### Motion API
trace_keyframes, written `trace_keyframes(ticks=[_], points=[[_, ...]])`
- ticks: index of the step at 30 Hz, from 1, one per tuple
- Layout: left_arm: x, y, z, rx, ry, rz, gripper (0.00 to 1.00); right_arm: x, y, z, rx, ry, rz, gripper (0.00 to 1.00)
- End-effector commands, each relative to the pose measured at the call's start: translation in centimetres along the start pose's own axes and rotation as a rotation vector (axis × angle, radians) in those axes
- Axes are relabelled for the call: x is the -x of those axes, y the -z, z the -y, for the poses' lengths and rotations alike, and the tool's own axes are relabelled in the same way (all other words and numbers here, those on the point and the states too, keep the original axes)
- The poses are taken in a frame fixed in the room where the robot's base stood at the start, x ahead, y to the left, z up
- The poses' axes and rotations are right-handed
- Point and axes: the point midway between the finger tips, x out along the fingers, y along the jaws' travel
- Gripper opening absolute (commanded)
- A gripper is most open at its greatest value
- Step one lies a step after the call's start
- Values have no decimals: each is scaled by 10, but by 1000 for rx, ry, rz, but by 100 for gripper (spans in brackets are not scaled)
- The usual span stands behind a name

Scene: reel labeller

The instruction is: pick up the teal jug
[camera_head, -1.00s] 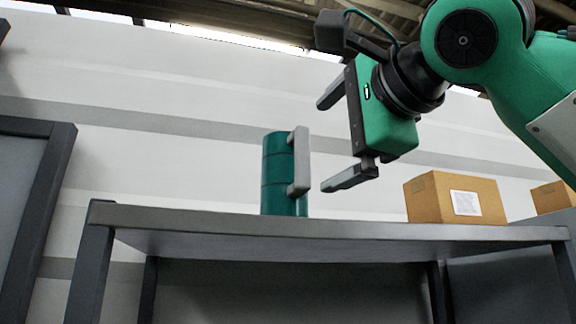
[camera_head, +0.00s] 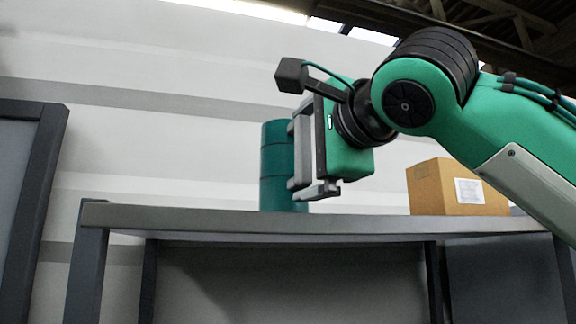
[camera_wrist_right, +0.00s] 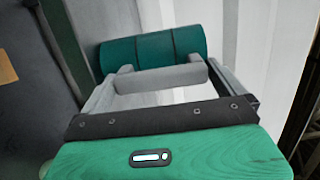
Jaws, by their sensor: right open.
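The teal jug (camera_head: 275,167) stands upright on the grey table (camera_head: 250,223), left of its middle. My right gripper is open and level with the handle, one finger high and one low. In the right wrist view, the jug (camera_wrist_right: 155,48) lies across the top and its grey handle (camera_wrist_right: 160,80) spans the gap between the two open fingers. Contact cannot be told. My left gripper is not in view.
A cardboard box (camera_head: 437,188) with a white label stands on the table to the right, beneath my right arm. The tabletop between jug and box is clear. A dark framed panel (camera_head: 25,190) stands at the far left. A pale wall is behind.

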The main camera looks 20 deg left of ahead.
Motion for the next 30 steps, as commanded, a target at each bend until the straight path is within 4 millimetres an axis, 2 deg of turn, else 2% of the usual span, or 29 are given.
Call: trace_keyframes(ticks=[1,7,20,25,30], points=[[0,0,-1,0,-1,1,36,0,0,0,0,0,0,94],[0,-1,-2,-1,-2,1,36,0,0,0,0,-1,0,55],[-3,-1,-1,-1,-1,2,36,1,0,7,-2,2,-1,55],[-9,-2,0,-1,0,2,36,1,-1,24,-2,3,1,55],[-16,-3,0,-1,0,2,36,1,-1,52,-3,2,1,55]])
